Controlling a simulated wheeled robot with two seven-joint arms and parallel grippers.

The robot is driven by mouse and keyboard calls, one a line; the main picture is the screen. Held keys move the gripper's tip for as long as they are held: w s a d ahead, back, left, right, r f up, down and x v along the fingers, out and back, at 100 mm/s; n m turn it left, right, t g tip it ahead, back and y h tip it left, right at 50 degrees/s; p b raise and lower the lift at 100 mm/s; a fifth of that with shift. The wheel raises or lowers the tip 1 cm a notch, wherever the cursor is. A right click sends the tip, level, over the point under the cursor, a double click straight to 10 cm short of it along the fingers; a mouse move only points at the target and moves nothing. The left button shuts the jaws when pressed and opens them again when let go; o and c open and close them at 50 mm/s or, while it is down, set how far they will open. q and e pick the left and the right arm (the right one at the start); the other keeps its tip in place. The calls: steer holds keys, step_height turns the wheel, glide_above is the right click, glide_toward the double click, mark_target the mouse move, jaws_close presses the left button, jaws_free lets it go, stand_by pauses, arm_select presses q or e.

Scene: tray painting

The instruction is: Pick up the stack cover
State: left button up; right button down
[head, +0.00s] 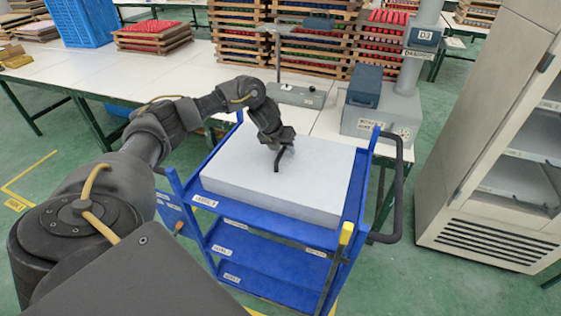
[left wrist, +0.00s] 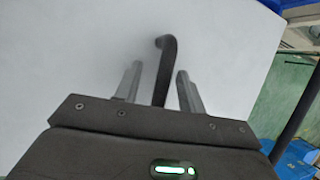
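The stack cover is a pale grey slab (head: 235,178) lying on top of a blue cart, and its pale top fills much of the left wrist view (left wrist: 80,60). A dark bent handle (left wrist: 166,62) stands on it. My left gripper (head: 279,147) is over the middle of the cover, at the handle. In the left wrist view its two fingers (left wrist: 158,88) are apart, one on each side of the handle, with gaps showing on both sides. Whether the fingertips touch the cover I cannot tell. My right gripper is not in view.
The blue cart (head: 262,240) has lower shelves and a dark push handle (head: 397,190) at its right. A white table (head: 195,70) behind holds trays of coloured pieces (head: 153,36) and a grey machine (head: 383,115). A beige cabinet (head: 490,130) stands at the right.

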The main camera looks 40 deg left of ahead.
arm_select(q)
steer(key=shift+c, duration=0.2)
jaws_close()
steer(key=shift+w+r, duration=0.1)
stand_by(1.0)
